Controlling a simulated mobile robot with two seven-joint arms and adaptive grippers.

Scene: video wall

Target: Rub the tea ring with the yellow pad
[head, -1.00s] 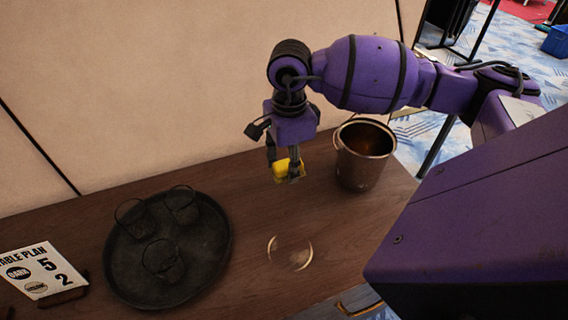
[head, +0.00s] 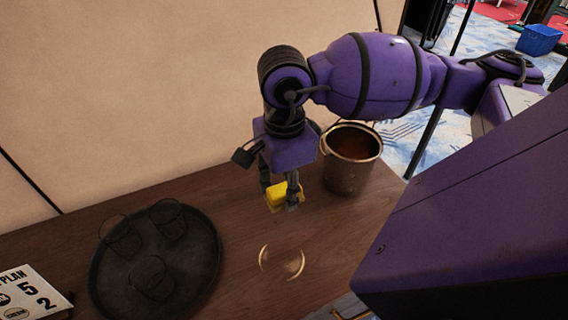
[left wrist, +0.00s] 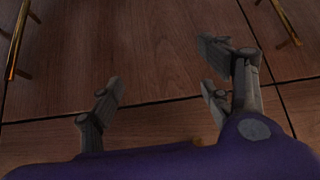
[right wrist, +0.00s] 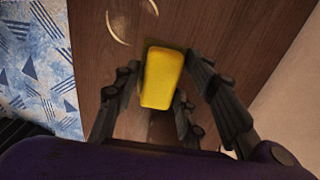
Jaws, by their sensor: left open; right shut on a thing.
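The tea ring (head: 282,262) is a pale, broken circle on the dark wooden table. It also shows in the right wrist view (right wrist: 119,27), at the top. My right gripper (head: 279,197) is shut on the yellow pad (head: 283,194), above the table and behind the ring. In the right wrist view the pad (right wrist: 161,78) sits between the fingers, apart from the ring. The gap between pad and table is hard to judge. My left gripper (left wrist: 165,105) is open and empty over wooden panelling in the left wrist view; it is not in the head view.
A dark round tray (head: 205,270) with several glasses stands left of the ring. A metal bucket (head: 350,172) stands right of my right gripper. A table plan sign (head: 30,292) is at the far left. A beige wall (head: 150,90) rises behind the table (head: 235,280).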

